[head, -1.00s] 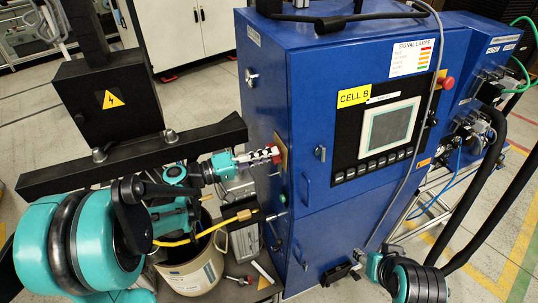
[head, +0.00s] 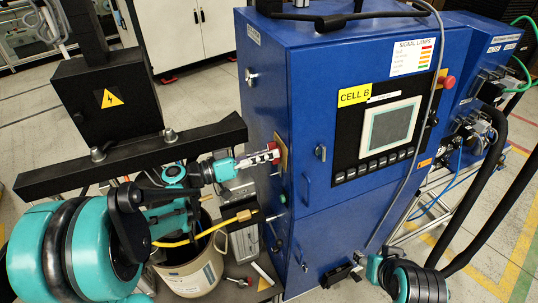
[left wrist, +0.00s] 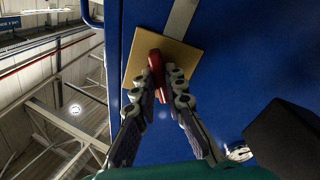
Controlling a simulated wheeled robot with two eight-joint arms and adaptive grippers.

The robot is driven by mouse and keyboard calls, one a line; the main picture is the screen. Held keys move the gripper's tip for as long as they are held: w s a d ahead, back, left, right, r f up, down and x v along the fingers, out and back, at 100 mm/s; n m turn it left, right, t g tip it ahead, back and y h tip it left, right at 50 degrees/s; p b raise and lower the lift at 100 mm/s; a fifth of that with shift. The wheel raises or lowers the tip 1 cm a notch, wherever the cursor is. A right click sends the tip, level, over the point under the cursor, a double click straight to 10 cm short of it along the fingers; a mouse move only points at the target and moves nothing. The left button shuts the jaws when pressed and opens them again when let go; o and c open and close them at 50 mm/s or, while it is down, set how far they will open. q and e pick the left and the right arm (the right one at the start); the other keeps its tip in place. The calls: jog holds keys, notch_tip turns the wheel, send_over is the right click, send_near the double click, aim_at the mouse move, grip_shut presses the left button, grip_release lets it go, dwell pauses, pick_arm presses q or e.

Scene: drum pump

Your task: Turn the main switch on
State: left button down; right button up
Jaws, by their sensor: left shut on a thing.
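The main switch has a red handle (left wrist: 156,68) on a yellow square plate (left wrist: 133,67), fixed to the blue cabinet's left side wall. In the head view the plate (head: 284,156) shows edge-on and a bit of the red handle (head: 276,148) shows beside the fingertips. My left gripper (head: 268,156) reaches in from the left at the plate. In the left wrist view its two fingers (left wrist: 167,84) close around the lower part of the handle, which stands nearly upright with a slight tilt. My right gripper (head: 342,272) is low at the cabinet's front; its fingers are too small to judge.
The blue cabinet (head: 330,225) carries a screen panel (head: 390,128) and a red emergency button (head: 447,83). A black beam (head: 130,158) and black box (head: 105,97) stand beside my left arm. A bucket (head: 190,275) with a yellow hose stands below it.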

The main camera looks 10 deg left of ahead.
pick_arm(q)
jog(key=shift+m, duration=0.4)
jog(key=m, duration=0.3)
jog(key=shift+f+m, duration=0.1)
jog(key=shift+m, duration=0.2)
jog(key=shift+m+b, duration=0.3)
jog(key=shift+m, duration=0.8)
jog(key=c, duration=1.4)
grip_release()
jog(key=shift+a, duration=0.1)
jog(key=shift+v, duration=4.45)
